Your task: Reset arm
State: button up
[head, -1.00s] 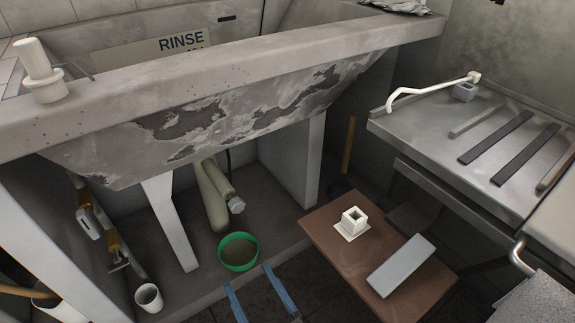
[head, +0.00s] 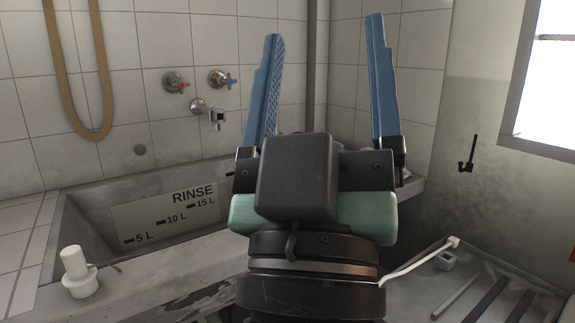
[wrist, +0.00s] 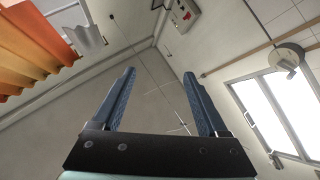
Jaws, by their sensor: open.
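My gripper (head: 322,85) stands raised in the middle of the head view, its two blue fingers pointing up and spread apart with nothing between them. It also shows in the wrist view (wrist: 158,100), where the open fingers point toward the upper walls and ceiling of the room. The gripper and wrist stand in front of the right part of the concrete washtub (head: 140,275) and hide part of it.
The tub has a RINSE panel (head: 165,220) with litre marks. A white fitting (head: 77,270) stands on its left rim. Taps (head: 215,95) and a brown hose (head: 100,130) are on the tiled wall. A metal drainboard (head: 440,300) is at lower right; a window (head: 555,85) is above it.

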notch_tip(320, 180, up, 43)
jog(key=s+a+m+y+p, duration=0.1)
jog(key=s+a+y+p, duration=0.1)
jog(key=p, duration=3.6)
jog(key=shift+s+a+f+y, duration=0.2)
jog(key=shift+s+y, duration=0.05)
jog(key=shift+y, duration=0.45)
